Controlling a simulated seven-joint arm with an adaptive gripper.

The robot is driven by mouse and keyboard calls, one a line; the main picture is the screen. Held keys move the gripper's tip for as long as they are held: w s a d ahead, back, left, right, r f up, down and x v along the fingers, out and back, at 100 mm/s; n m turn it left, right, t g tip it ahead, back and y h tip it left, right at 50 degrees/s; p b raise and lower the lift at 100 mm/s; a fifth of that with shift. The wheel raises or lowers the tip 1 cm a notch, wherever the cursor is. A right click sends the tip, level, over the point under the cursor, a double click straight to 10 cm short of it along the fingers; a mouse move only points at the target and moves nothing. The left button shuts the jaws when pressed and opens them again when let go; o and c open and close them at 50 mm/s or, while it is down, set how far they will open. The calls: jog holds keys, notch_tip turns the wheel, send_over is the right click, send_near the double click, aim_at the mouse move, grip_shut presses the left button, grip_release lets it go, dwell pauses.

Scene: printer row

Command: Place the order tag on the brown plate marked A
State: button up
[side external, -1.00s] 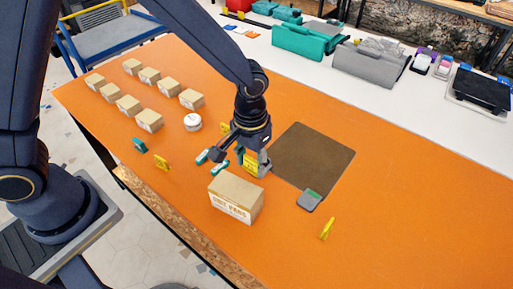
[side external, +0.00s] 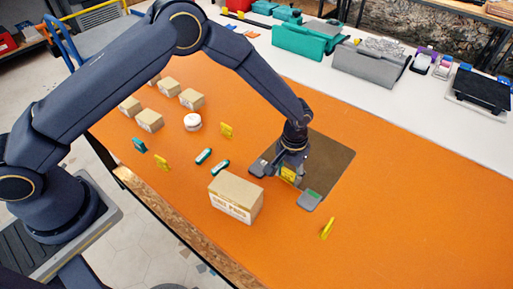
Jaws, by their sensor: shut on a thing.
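My gripper (side external: 288,180) is shut on a yellow order tag (side external: 289,174) with dark print, which stands roughly upright between the fingers. It is over the lower left part of the brown plate (side external: 330,156), a flat dark square on the orange table. I cannot tell whether the tag touches the plate. My gripper hides the plate's left side.
A cardboard box (side external: 236,197) stands left of and nearer than the plate. Two teal-and-white items (side external: 203,156), a white round tub (side external: 192,122), small boxes (side external: 150,121) and yellow tags (side external: 327,229) are spread around. The table's right side is clear.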

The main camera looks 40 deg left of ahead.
jog(key=o, duration=0.8)
jog(key=shift+c, duration=0.2)
